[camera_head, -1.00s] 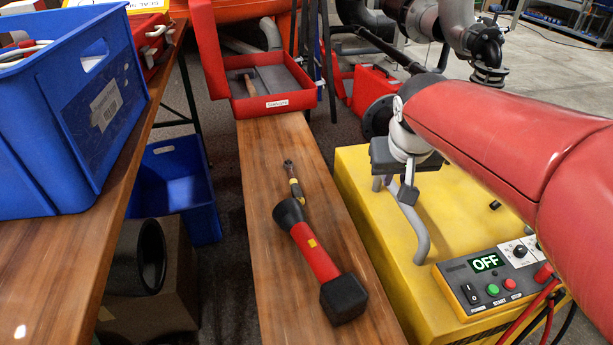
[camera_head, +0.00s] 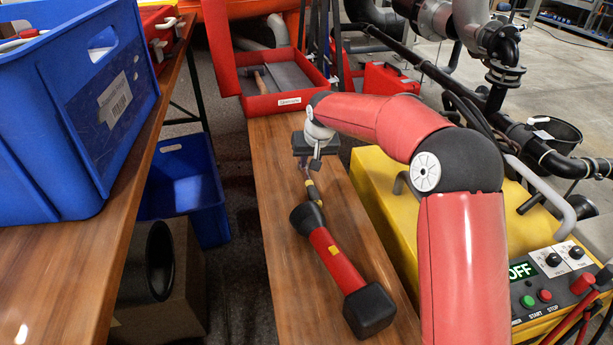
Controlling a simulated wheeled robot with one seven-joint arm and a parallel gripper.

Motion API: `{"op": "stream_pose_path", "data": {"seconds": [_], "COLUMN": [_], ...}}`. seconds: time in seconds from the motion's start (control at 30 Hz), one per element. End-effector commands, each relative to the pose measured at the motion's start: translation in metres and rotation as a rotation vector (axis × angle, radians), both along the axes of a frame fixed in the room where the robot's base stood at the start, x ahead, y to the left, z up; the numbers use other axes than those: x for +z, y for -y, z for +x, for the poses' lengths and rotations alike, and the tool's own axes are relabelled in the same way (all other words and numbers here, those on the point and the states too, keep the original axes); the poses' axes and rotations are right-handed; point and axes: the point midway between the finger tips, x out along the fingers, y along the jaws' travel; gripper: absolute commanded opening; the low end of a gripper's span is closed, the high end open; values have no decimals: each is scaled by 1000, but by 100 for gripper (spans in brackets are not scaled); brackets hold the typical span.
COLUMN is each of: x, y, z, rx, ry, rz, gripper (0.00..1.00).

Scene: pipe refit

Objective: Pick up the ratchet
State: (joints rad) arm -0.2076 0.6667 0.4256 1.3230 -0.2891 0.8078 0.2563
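The ratchet (camera_head: 314,191), small with a yellow and dark handle, lies on the narrow wooden bench (camera_head: 283,268) in the head view. My gripper (camera_head: 307,163) is over the head end of the ratchet, pointing down. Its fingers are small and partly hidden under the dark gripper body, so I cannot tell whether they are open or touching the ratchet. The ratchet's head is mostly hidden by the gripper.
A large red and black flashlight (camera_head: 337,261) lies on the bench just in front of the ratchet. A red toolbox tray (camera_head: 289,101) sits at the bench's far end. A yellow machine (camera_head: 377,168) stands right; a blue crate (camera_head: 50,130) stands on the left table (camera_head: 110,215).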

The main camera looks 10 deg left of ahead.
Motion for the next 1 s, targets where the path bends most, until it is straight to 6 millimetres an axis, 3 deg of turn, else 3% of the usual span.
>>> {"op": "stream_pose_path", "data": {"seconds": [0.4, 0.63, 0.8, 1.0], "x": [-48, -51, -51, -50], "y": [-9, -10, -10, -10], "z": [14, 16, 16, 16], "rx": [0, 0, 0, 0], "ry": [-2, 1, 0, 1], "rz": [-1, 0, -1, 0], "gripper": [19, 19, 0, 0]}}
